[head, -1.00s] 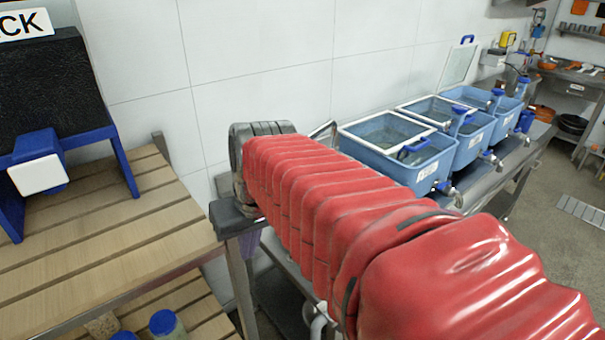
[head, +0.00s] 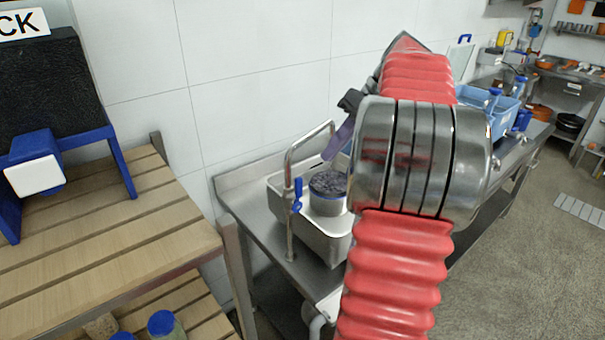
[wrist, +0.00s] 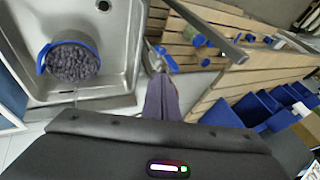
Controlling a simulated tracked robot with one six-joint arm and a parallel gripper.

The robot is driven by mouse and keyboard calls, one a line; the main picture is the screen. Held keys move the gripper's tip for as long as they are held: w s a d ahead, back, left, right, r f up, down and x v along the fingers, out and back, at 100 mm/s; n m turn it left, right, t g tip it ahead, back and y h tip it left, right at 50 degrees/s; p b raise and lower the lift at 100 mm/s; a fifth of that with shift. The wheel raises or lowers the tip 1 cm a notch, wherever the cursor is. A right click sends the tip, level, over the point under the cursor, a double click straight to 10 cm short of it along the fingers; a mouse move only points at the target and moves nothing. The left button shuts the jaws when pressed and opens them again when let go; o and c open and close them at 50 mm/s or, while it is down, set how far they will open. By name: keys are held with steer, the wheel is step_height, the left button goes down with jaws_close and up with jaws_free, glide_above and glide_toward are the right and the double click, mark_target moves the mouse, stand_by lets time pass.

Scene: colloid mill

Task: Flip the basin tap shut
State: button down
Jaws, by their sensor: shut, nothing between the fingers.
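The metal basin (head: 335,240) is sunk in a steel counter by the wall, with a tall bent steel tap (head: 290,165) at its near left edge. A blue lever (head: 298,190) stands roughly upright on the tap's post. A blue-rimmed pot (head: 328,187) of dark round pieces is in the basin; the pot also shows in the wrist view (wrist: 70,62). My gripper (head: 334,145) is shut and empty, pointing down above the basin, right of the tap and apart from its lever. Its purple fingers show in the wrist view (wrist: 161,98). My arm hides the basin's right side.
A slatted wooden rack (head: 110,235) stands at the left, holding a black box with a blue frame. Blue tubs (head: 500,105) stand on the counter further right. The tiled wall is behind the basin. Open floor lies at the right.

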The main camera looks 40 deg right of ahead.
mark_target(299, 188)
steer(key=shift+n+t+y, duration=0.3)
steer(key=shift+n+t, duration=0.1)
steer(key=d, duration=0.1)
steer(key=s+d, duration=0.1)
steer(key=d, duration=0.1)
steer(key=s+d, duration=0.1)
steer(key=d, duration=0.1)
steer(key=shift+r, duration=0.35)
steer(key=shift+a, duration=0.1)
steer(key=w+a+f, duration=0.4)
steer(key=a+f, duration=0.3)
steer(key=a, duration=0.1)
steer(key=shift+w+a+f, duration=0.15)
steer(key=shift+w+f, duration=0.2)
steer(key=shift+f, duration=0.05)
